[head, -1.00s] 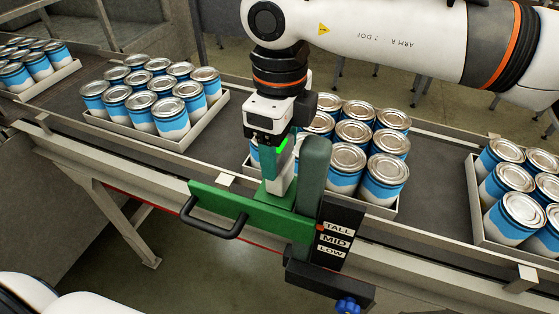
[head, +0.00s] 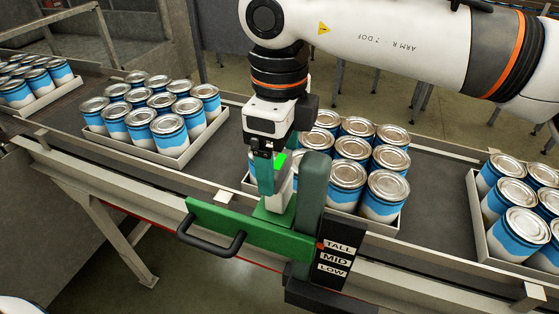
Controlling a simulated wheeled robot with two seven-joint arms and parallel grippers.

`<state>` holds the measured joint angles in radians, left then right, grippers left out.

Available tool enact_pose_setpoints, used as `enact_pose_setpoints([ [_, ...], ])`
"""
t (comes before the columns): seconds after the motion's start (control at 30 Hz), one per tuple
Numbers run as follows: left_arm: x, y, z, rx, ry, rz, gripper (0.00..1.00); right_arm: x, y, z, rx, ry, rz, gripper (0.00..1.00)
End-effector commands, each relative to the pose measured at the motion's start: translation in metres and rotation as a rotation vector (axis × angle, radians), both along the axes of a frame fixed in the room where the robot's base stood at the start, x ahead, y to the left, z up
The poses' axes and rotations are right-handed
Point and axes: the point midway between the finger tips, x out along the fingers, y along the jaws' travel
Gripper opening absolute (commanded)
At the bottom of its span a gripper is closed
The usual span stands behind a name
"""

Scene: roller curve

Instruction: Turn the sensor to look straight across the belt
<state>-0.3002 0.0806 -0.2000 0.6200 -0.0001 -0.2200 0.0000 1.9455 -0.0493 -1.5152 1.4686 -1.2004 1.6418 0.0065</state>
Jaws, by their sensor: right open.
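The sensor (head: 284,196) is a small pale block on a green bracket (head: 250,232) at the belt's near side, partly hidden by my gripper and by a dark green post (head: 312,195). A bright green patch shows above it; I cannot tell whether it belongs to the sensor. The sensor's exact facing is hard to tell. My right gripper (head: 272,182) points down from above at the sensor, open, with one teal finger on its left side. The other finger is hidden, and I cannot tell whether the fingers touch the sensor. My left gripper is out of view.
The belt (head: 437,190) carries trays of blue-and-white cans at left (head: 215,133), behind the sensor (head: 395,222) and at right (head: 483,238). A black handle (head: 215,246) sticks out from the bracket. A TALL/MID/LOW plate (head: 337,257) stands right of the post.

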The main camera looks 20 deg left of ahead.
Motion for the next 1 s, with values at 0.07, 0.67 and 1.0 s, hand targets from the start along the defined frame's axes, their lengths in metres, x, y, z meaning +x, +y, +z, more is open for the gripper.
enact_pose_setpoints([
  [0.07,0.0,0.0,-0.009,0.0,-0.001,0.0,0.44,0.0,0.001,0.013,0.003,-0.004,-0.001,0.85],
  [0.67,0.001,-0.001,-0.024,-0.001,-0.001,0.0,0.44,0.0,0.0,0.104,0.001,-0.001,0.003,0.85],
  [1.0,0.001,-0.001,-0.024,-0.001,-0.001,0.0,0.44,0.0,0.0,0.105,0.001,-0.001,0.002,0.85],
])
